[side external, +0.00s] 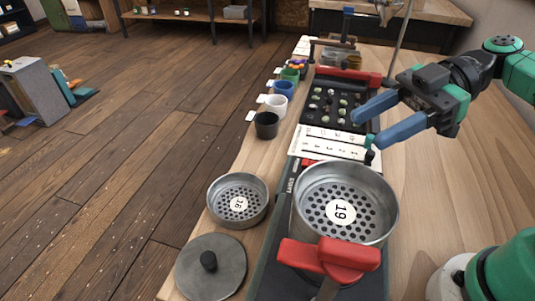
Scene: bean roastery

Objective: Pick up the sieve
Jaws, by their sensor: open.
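A large round metal sieve (388,210) stands at the front of the bench, its perforated floor carrying a white label that seems to read 19. A smaller metal sieve (238,178) with a label that seems to read 16 sits to its left. Which one the task means cannot be told. My gripper (367,129) is open and empty, its two blue fingers pointing left. It is behind and above the large sieve, over the area near the black tray and the white printed strips (325,150). It appears apart from both sieves.
A grey lid (225,280) with a black knob lies at front left. A red handle-like part (330,258) is close in front of the large sieve. A black tray (322,122) of beans and several small cups (267,125) stand farther back. Bench right of the strips looks clear.

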